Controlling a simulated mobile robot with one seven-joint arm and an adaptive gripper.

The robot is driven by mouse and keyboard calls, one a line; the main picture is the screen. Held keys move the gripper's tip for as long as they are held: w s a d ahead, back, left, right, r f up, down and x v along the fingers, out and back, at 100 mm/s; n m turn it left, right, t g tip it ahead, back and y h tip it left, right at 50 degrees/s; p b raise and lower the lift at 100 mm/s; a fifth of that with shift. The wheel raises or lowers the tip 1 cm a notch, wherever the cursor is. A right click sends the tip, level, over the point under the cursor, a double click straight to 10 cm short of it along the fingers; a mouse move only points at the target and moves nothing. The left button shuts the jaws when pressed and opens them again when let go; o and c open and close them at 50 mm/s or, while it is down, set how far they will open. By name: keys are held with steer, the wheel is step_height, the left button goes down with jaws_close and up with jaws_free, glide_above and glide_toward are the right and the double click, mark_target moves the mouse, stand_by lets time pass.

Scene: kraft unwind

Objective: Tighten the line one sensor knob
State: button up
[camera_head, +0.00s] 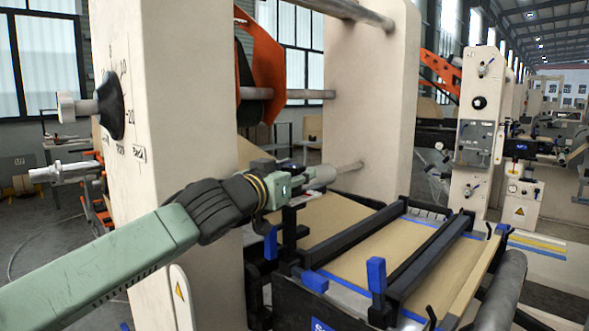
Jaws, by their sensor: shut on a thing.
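My gripper (284,181) is at the end of my green arm, which reaches in from the lower left. It is shut at a small dark sensor unit (291,166) on a black post (290,222) beside the paper web. The knob between the fingers is mostly hidden by the gripper and the black wrist cover, so its turn cannot be read. A grey roller end (322,176) lies just right of the gripper.
A cream machine column (185,110) stands close behind my arm, with a dial knob (110,106) on its left. Kraft paper (370,255) runs over a table with black rails and blue-capped clamps (376,275). A second cream column (368,90) stands behind.

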steer(key=shift+a+r, duration=0.1)
steer(key=shift+r, duration=0.2)
steer(key=o, duration=0.9)
steer(key=shift+s, duration=0.1)
steer(key=shift+o, duration=1.4)
steer(key=shift+f, duration=0.15)
steer(key=v, duration=1.2)
